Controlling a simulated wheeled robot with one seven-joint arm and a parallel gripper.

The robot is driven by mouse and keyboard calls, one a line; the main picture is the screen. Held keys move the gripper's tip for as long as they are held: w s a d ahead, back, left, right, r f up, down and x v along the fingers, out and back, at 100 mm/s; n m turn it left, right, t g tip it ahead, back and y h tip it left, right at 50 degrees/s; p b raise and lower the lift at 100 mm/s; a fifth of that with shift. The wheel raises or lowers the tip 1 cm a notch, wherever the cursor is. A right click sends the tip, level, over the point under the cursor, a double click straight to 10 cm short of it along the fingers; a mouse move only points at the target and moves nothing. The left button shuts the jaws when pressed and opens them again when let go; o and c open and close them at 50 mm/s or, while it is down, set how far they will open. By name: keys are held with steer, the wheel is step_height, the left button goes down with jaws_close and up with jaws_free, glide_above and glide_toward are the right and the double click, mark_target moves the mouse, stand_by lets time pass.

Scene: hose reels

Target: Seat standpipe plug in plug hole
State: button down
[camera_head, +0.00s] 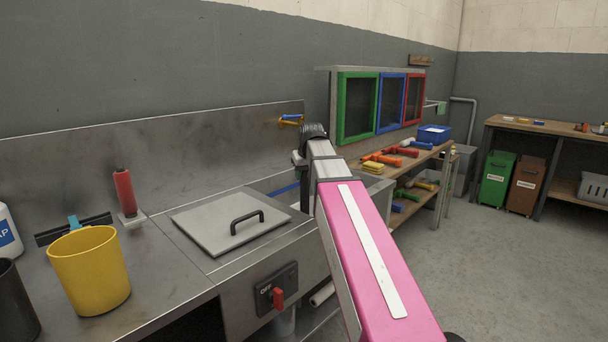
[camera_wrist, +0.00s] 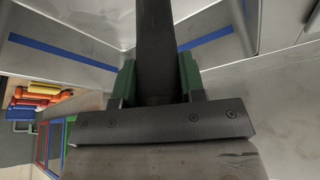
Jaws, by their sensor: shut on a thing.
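My gripper (camera_wrist: 157,78) is shut on a dark grey cylinder, which I take to be the standpipe plug (camera_wrist: 155,35). In the wrist view its green fingers press on both sides of it, and the cylinder runs up past the top edge. Its far end is out of view. Metal sink walls with a blue stripe (camera_wrist: 62,52) lie around it. In the head view my arm reaches over the open part of the sink, beside the grey lid (camera_head: 226,224). My arm hides most of that basin there. I cannot make out the plug hole in either view.
A yellow cup (camera_head: 90,275), a red-handled tool (camera_head: 125,192) and a soap bottle (camera_head: 8,236) stand on the left counter. A red switch (camera_head: 278,298) is on the sink front. A blue-and-yellow tap (camera_head: 291,120) is behind my arm. Shelves with coloured tools stand right.

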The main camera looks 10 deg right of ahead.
mark_target(304, 196)
steer(key=shift+f, duration=0.15)
steer(key=shift+f, duration=4.5)
steer(key=c, duration=0.6)
jaws_free()
steer(key=shift+f, duration=0.1)
steer(key=v, duration=1.1)
